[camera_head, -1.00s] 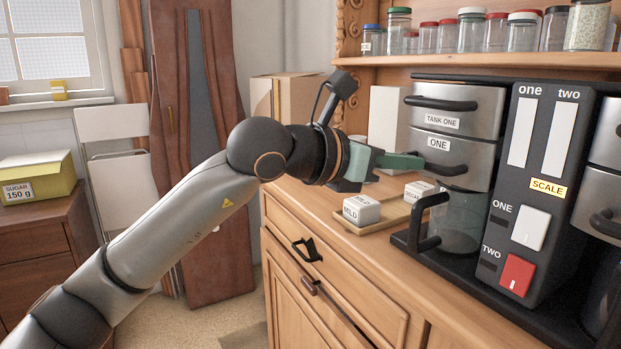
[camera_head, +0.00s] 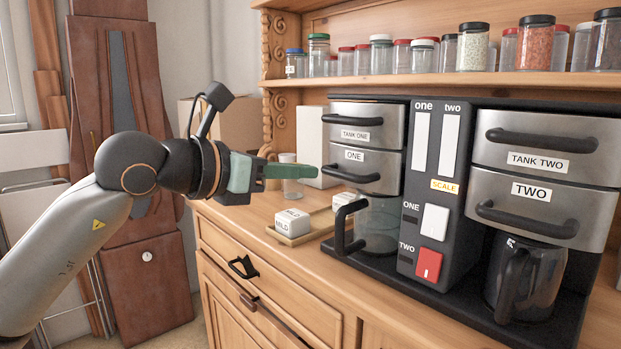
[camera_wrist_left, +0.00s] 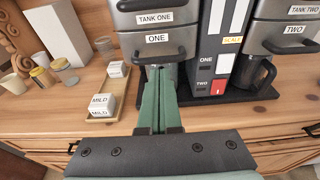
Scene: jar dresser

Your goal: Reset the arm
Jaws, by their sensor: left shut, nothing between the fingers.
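My left gripper (camera_head: 290,171) has green fingers and is shut and empty. In the head view it points right, in front of the drawer labelled ONE (camera_head: 355,168) of the coffee machine; whether it touches the handle I cannot tell. In the left wrist view the gripper (camera_wrist_left: 158,100) points forward at the machine, with its fingers together. The glass jug (camera_head: 378,226) stands under drawer ONE and is partly hidden by the fingers in the wrist view. My right gripper is in neither view.
Blocks labelled MILD (camera_head: 291,222) sit on a wooden tray (camera_head: 300,238) left of the machine. A dark jug (camera_head: 525,280) stands under drawer TWO (camera_head: 530,205). Jars line the shelf (camera_head: 440,80) above. Cups (camera_wrist_left: 14,83) and a white box (camera_wrist_left: 57,38) stand at the left of the dresser top.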

